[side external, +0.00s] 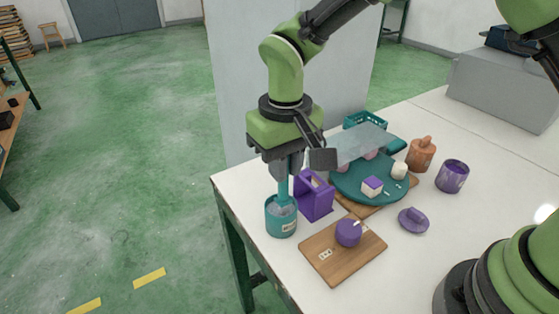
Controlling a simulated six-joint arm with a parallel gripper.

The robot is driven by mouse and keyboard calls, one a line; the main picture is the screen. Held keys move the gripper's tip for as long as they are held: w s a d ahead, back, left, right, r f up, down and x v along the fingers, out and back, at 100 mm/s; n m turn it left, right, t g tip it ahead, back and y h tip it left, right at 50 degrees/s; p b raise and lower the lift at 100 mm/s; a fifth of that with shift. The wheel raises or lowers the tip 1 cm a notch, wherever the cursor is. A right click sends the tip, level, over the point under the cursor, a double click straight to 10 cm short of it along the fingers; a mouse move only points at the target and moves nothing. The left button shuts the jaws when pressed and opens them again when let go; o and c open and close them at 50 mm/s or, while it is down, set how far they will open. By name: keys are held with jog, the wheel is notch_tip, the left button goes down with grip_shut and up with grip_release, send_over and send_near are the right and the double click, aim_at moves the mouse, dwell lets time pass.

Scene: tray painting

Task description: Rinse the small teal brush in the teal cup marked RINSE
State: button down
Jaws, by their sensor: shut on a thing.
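The teal cup (281,226) stands upright near the left edge of the white table, with a small pale label on its side too small to read. My gripper (287,170) is above the cup, pointing down. It is shut on the small teal brush (283,189). The brush hangs upright, and its lower end is at or inside the cup's mouth. The tip is not clearly visible, and I cannot tell whether it touches the cup's wall or the bottom.
A purple holder (314,196) stands close right of the cup. A wooden board (322,265) with a purple round piece (348,232) lies in front. A teal round tray (345,188), an orange jar (421,156), a purple cup (452,177) and a purple lid (413,220) are further right.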

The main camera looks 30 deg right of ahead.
jog(key=shift+w, duration=0.35)
jog(key=shift+r, duration=0.1)
jog(key=shift+r, duration=2.1)
jog(key=shift+r, duration=2.25)
